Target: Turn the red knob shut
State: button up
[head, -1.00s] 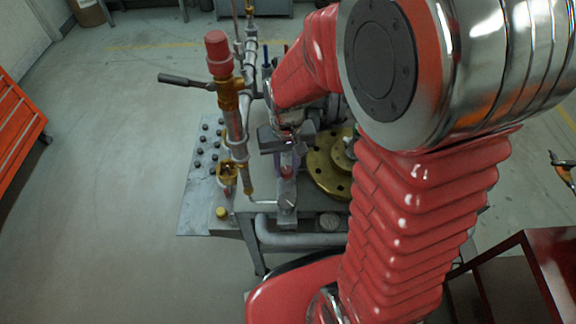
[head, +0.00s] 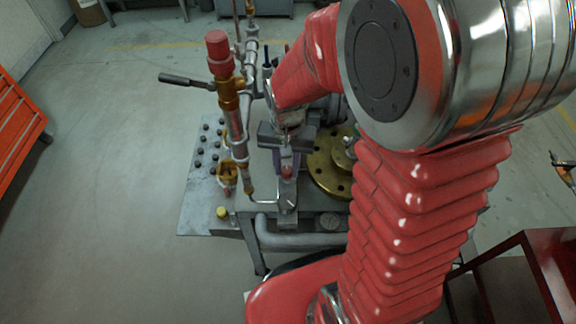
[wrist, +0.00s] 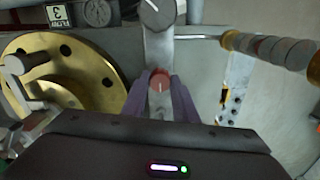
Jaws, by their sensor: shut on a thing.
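The small red knob (wrist: 160,83) has a pale pointer line, which runs roughly up and down in the wrist view. It sits between the two purple fingers of my gripper (wrist: 161,92), which are shut on it from both sides. In the head view, my gripper (head: 286,162) is over the grey valve block, and the red knob (head: 287,172) shows between the fingertips. The lower sides of the knob are partly hidden by the fingers.
A grey knob (wrist: 155,12) with a white mark is close beyond the red one. A brass flange (wrist: 60,75) is on one side. An upright pipe with a red cap (head: 218,50) and a lever (head: 185,80) stands left of my gripper. Open floor lies farther left.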

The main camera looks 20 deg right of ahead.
aim_at(287, 170)
jog(key=o, duration=1.1)
jog(key=shift+c, duration=0.2)
jog(key=shift+r, duration=0.15)
notch_tip(287, 170, up, 13)
jog(key=shift+r, duration=0.2)
